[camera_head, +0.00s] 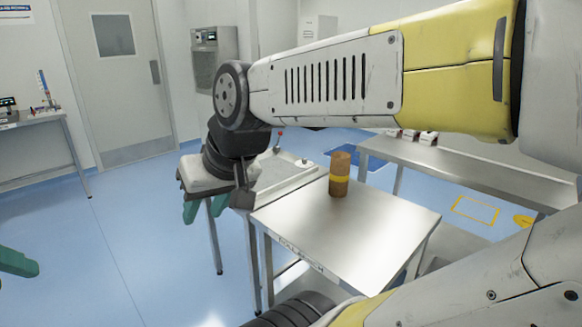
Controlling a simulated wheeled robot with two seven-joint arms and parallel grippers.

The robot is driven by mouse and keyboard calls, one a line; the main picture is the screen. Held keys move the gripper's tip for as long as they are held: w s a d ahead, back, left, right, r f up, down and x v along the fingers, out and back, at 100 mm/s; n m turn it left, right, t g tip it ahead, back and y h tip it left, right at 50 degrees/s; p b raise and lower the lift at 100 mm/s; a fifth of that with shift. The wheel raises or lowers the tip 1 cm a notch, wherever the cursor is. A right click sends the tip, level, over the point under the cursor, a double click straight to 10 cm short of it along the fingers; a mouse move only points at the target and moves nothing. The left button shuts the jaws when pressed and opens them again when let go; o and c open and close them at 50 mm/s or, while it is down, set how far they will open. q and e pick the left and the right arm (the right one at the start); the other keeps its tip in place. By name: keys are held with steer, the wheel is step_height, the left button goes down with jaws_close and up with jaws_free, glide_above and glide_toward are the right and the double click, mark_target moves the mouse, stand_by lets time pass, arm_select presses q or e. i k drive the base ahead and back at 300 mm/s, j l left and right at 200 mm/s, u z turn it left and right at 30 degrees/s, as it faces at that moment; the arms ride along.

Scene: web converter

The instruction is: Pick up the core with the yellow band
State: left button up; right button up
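The core (341,164) is a brown cylinder with a yellow band around its middle. It stands upright on a small steel table labelled along its front edge (345,235). My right gripper (206,208) has green fingers pointing down. They are apart with nothing seen between them. It hangs to the left of the core, beyond the table's left edge, and does not touch the core. Of my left gripper, only green finger parts (18,263) show at the left edge of the view. Whether it is open or shut cannot be told.
A grey machine bed or tray (283,172) adjoins the table's back left. A long steel bench (450,165) with small items stands behind on the right. A side table (35,122) is at far left. The steel tabletop around the core is clear.

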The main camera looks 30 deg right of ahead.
mark_target(340, 161)
steer(key=i+z, duration=0.4)
steer(key=i+j+z, duration=0.2)
steer(key=i+z, duration=0.6)
steer(key=z, duration=0.15)
steer(key=i+j+z, duration=0.25)
steer(key=z, duration=0.2)
steer(key=i+j+z, duration=0.35)
steer(key=z, duration=0.15)
